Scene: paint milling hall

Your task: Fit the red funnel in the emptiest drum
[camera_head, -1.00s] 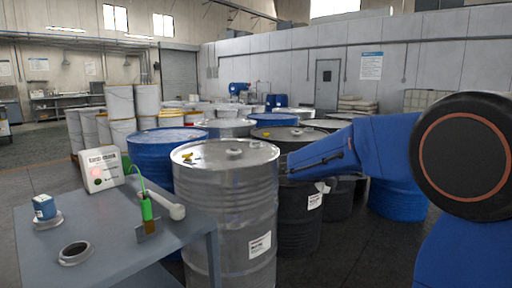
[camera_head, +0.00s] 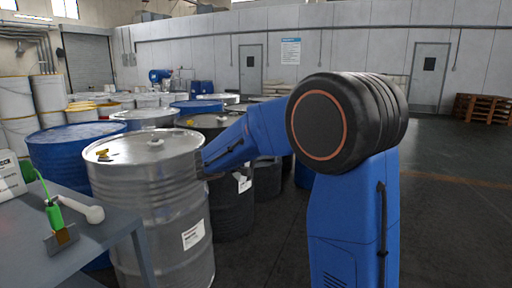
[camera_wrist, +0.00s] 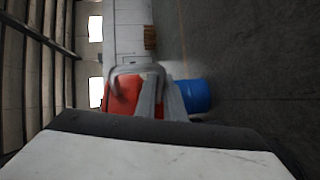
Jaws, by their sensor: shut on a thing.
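In the wrist view, my gripper (camera_wrist: 152,98) is shut on the red funnel (camera_wrist: 120,94). The funnel is partly hidden by the grey fingers, and the picture is sideways and blurred. In the head view the gripper and funnel are out of sight. A silver drum (camera_head: 160,215) stands nearest, with small yellow and dark bits on its lid. A blue drum (camera_head: 70,152) stands behind it to the left and a dark drum (camera_head: 232,208) behind it to the right. Fill levels cannot be seen. A blue drum (camera_wrist: 196,96) shows beyond the gripper in the wrist view.
A grey table (camera_head: 100,232) stands at the lower left with a green handheld device (camera_head: 54,214) and a white handle-like object (camera_head: 82,209). Many more drums and white buckets (camera_head: 48,93) crowd behind. Open floor (camera_head: 455,225) lies to the right; pallets (camera_head: 484,108) stand far right.

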